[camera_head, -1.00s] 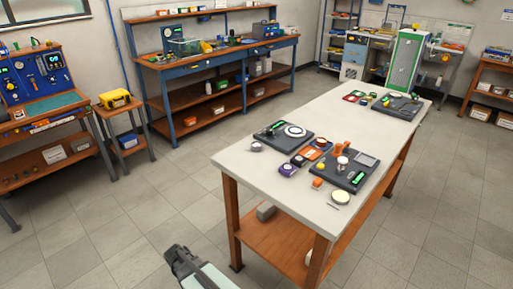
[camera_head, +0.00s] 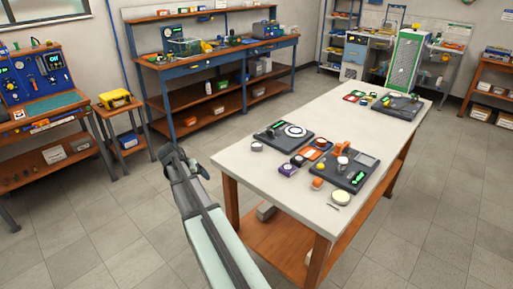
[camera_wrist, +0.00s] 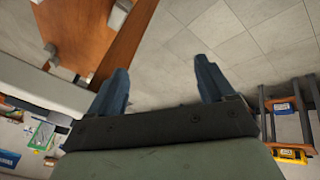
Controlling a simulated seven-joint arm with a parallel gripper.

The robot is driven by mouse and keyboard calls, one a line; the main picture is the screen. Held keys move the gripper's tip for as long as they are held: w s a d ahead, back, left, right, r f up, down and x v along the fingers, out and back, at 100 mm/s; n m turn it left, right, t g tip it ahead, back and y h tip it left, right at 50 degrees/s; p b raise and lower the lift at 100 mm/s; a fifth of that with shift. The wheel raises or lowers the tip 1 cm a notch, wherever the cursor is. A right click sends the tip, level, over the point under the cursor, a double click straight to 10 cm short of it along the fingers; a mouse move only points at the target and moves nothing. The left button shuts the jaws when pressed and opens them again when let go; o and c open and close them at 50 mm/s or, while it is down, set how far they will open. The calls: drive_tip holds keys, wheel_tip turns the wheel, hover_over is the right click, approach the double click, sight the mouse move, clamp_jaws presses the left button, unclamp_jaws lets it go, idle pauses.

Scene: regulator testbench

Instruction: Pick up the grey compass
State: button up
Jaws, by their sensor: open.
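I cannot pick out a grey compass for certain; the items on the white workbench (camera_head: 262,190) are small in the head view. A small round dark-and-white piece (camera_head: 257,146) lies near its left edge, and a pale round disc (camera_head: 340,197) lies near its front right corner. My gripper (camera_head: 186,163) is left of the workbench, over the floor and apart from everything. In the wrist view my gripper (camera_wrist: 162,64) has its two fingers wide apart with only floor between them.
A yellow case (camera_head: 115,99) stands on a small stand at left. A wooden shelf (camera_wrist: 100,25) lies below the workbench. Bench middle has free room.

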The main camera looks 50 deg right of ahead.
drive_tip(key=s+d+r, duration=0.1)
drive_tip(key=d+r, duration=0.3)
drive_tip(key=s+d+r+m, duration=0.1)
drive_tip(key=s+d+r, duration=0.1)
drive_tip(key=d+r, duration=0.3)
drive_tip(key=s+d+r+m+y, duration=0.1)
drive_tip(key=d+r, duration=0.3)
drive_tip(key=d, duration=0.1)
drive_tip(key=shift+s+d+r+t, duration=0.15)
drive_tip(key=shift+d+r+t, duration=0.05)
drive_tip(key=shift+t, duration=0.2)
drive_tip(key=s+d+r+m+t+y, duration=0.1)
drive_tip(key=s+d+r, duration=0.6)
drive_tip(key=d+r, duration=0.15)
hover_over(256, 144)
drive_tip(key=s+a, duration=0.1)
drive_tip(key=f, duration=0.8)
drive_tip(key=shift+s+a, duration=0.15)
drive_tip(key=shift+a, duration=0.05)
drive_tip(key=shift+a+x, duration=0.1)
drive_tip(key=shift+x, duration=1.35)
drive_tip(key=shift+a+x, duration=0.15)
drive_tip(key=shift+x, duration=1.35)
drive_tip(key=c, duration=1.1)
